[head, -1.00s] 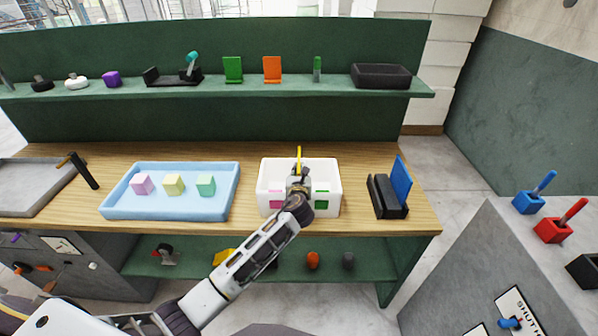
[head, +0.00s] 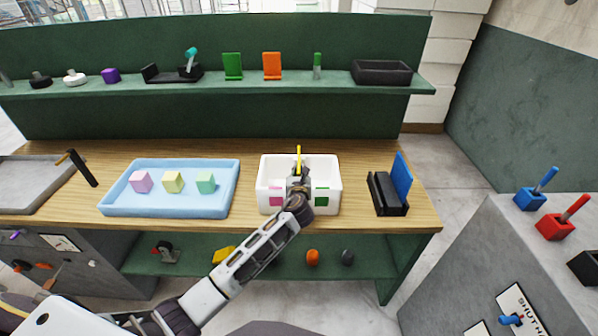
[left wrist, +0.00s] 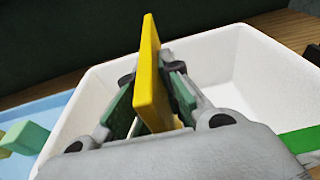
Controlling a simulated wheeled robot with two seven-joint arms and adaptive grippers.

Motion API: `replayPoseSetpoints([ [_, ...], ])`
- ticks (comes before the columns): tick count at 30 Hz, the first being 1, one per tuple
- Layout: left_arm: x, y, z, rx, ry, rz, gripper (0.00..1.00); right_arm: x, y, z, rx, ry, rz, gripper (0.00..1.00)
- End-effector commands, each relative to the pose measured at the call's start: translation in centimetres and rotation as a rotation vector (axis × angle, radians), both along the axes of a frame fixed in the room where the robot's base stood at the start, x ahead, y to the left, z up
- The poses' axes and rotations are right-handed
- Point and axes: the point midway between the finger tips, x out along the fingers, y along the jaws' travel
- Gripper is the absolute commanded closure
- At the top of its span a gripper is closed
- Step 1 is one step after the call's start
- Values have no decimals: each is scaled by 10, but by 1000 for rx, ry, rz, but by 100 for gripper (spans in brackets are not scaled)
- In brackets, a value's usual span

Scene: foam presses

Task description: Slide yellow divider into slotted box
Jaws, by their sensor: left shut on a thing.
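The white box (head: 331,170) stands on the wooden bench, with a pink patch and a green patch on its front wall. The yellow divider (head: 298,153) is upright above or in the middle of the box. My left gripper (head: 298,178) is shut on it. In the left wrist view the divider (left wrist: 149,75) stands between the two green-padded fingers (left wrist: 150,95), with the white box wall (left wrist: 265,70) around and behind. The divider's lower edge and the box's slots are hidden by the gripper, so I cannot tell whether it is seated. My right gripper is not in view.
A blue tray (head: 112,201) with pink, yellow and green cubes lies left of the box. A black holder with a blue panel (head: 402,178) stands to the right. A green shelf (head: 330,88) with several small items runs behind. Bare bench lies between them.

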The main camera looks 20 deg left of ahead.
Motion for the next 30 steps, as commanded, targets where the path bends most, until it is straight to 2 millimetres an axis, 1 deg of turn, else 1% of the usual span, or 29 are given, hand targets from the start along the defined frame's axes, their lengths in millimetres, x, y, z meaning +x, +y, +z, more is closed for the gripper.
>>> replayPoseSetpoints([
  [8, 0, 0, -5, 1, 0, 0, 100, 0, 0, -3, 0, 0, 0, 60],
  [9, 0, 0, -5, 1, 1, 0, 89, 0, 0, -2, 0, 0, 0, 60],
  [14, 0, 0, -6, 0, 3, 1, 69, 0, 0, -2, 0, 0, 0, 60],
  [15, -1, 0, -7, 0, 3, 1, 67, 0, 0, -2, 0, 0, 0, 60],
  [30, -3, 1, -9, 1, 9, 2, 67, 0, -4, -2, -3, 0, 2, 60],
])
